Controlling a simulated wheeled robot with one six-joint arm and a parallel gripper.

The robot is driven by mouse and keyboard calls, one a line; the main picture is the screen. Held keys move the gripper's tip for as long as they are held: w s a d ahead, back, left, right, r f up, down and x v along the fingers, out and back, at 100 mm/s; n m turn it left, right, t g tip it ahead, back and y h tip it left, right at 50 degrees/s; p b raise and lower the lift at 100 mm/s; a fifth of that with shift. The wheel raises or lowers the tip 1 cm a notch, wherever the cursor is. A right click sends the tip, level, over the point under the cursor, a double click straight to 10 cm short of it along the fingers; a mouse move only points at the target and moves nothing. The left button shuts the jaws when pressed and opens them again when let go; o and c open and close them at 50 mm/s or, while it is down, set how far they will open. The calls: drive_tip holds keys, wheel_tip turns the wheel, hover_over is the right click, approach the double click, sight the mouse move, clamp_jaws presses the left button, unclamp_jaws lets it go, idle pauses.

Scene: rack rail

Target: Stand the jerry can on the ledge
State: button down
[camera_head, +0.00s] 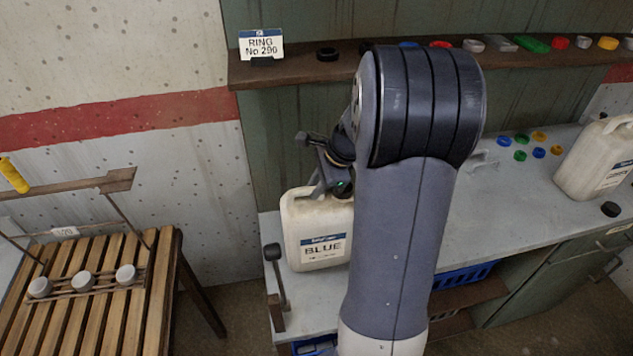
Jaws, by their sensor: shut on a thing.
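A cream jerry can (318,235) with a label reading BLUE stands upright at the left end of the grey counter, or just above it; I cannot tell if its base touches. My gripper (328,188) is at the top of this can, shut on it by its handle area; the fingertips are mostly hidden. My arm covers the can's right side. A long brown wooden ledge (310,72) runs along the green wall above the counter. It carries a sign reading RING No 290 (261,45), a black ring (327,54) and several coloured caps.
A second cream jerry can (592,165) stands at the counter's right, near several coloured caps (521,140) and a black cap (610,209). A dark lever (275,270) rises at the counter's left end. A slatted wooden bench (95,290) stands at left.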

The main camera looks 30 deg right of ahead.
drive_tip(key=shift+f+b, duration=4)
drive_tip(key=shift+f, duration=0.95)
drive_tip(key=c, duration=1.3)
unclamp_jaws()
drive_tip(key=shift+o, duration=0.3)
drive_tip(key=shift+s+f+b, duration=0.1)
drive_tip(key=shift+f+b, duration=0.05)
drive_tip(key=shift+b, duration=0.15)
drive_tip(key=v, duration=1.1)
drive_tip(key=shift+p, duration=0.4)
drive_tip(key=shift+f, duration=0.1)
